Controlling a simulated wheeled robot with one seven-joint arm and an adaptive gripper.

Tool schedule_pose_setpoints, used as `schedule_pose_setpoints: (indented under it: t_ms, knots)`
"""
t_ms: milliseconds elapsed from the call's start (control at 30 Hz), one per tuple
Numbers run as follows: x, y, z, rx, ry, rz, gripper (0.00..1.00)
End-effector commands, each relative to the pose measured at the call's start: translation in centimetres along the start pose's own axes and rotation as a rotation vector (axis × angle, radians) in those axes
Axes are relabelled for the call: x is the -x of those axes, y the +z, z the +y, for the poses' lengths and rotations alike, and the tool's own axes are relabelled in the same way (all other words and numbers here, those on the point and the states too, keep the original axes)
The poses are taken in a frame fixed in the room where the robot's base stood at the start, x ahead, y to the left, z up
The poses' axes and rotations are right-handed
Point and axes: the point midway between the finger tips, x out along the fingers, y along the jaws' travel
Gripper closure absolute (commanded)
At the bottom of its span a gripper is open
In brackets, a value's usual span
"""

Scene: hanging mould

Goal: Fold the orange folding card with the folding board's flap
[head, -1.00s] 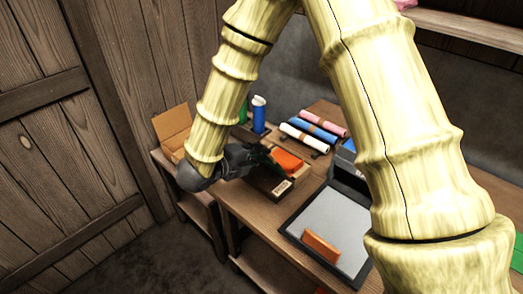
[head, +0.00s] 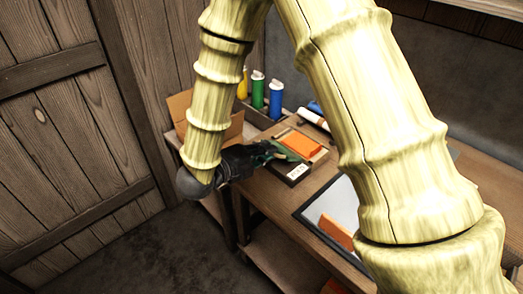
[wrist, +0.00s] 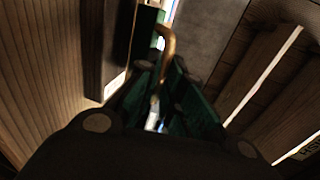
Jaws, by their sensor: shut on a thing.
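The orange folding card (head: 300,145) lies flat in a shallow wooden, box-like board with a white label (head: 297,172) on its front, on the table's left part. My gripper (head: 283,152) reaches in from the left, its dark green fingers at the board's left side beside the card. In the wrist view the fingers (wrist: 165,85) are close together around a thin, tan, curved handle (wrist: 168,42). Whether this handle belongs to the flap I cannot tell. The flap itself cannot be made out; my gripper and arm hide part of the board.
Green (head: 257,90) and blue (head: 276,99) bottles stand behind the board. An open cardboard box (head: 180,108) is behind my forearm. A framed grey panel (head: 341,200) with an orange block (head: 337,231) lies to the right. My upper arm hides the table's right part.

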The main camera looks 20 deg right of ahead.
Motion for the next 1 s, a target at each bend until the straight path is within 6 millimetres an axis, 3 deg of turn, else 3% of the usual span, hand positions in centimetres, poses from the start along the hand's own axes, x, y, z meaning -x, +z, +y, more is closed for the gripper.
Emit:
schedule_pose_setpoints:
  t_ms: [400, 433, 533, 1000]
  knots:
    - [-0.4, -0.4, 0.2, 0.002, 0.000, 0.009, 1.00]
    - [-0.3, -0.3, 0.2, 0.003, 0.001, 0.009, 0.85]
    - [-0.2, -0.2, 0.2, 0.003, 0.000, 0.006, 0.69]
    - [1.0, 0.0, 0.1, 0.002, -0.001, -0.001, 0.69]
